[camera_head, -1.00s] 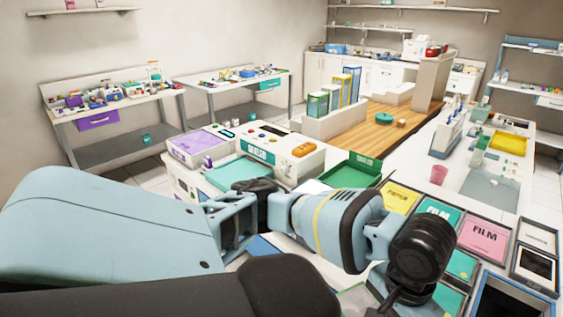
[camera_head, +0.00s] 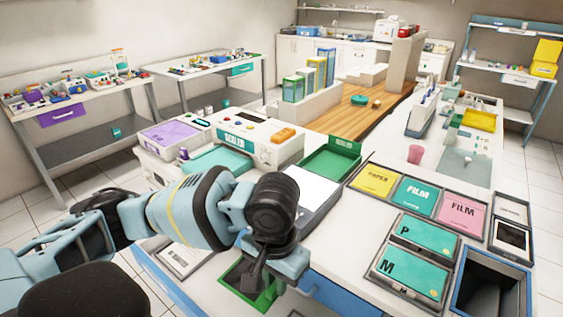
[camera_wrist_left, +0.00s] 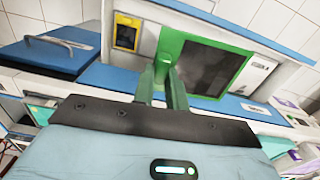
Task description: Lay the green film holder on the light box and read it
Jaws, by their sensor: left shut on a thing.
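My left gripper (camera_head: 258,275) is low in the middle of the head view, pointing down. It is shut on the green film holder (camera_head: 264,303), a green frame around a dark panel, partly hidden by the gripper in the head view. In the left wrist view the gripper's fingers (camera_wrist_left: 163,90) meet the left side of the film holder (camera_wrist_left: 236,90). A bright white panel in a grey frame, which looks like the light box (camera_head: 312,188), lies just beyond the gripper in the head view. My right gripper is not in view.
A green tray (camera_head: 347,148) stands behind the light box. To the right are yellow (camera_head: 376,181), teal and pink (camera_head: 462,211) film boxes and an open dark bin (camera_head: 494,290). The sealer machine (camera_head: 262,140) is at the back left. White counter is free right of the gripper.

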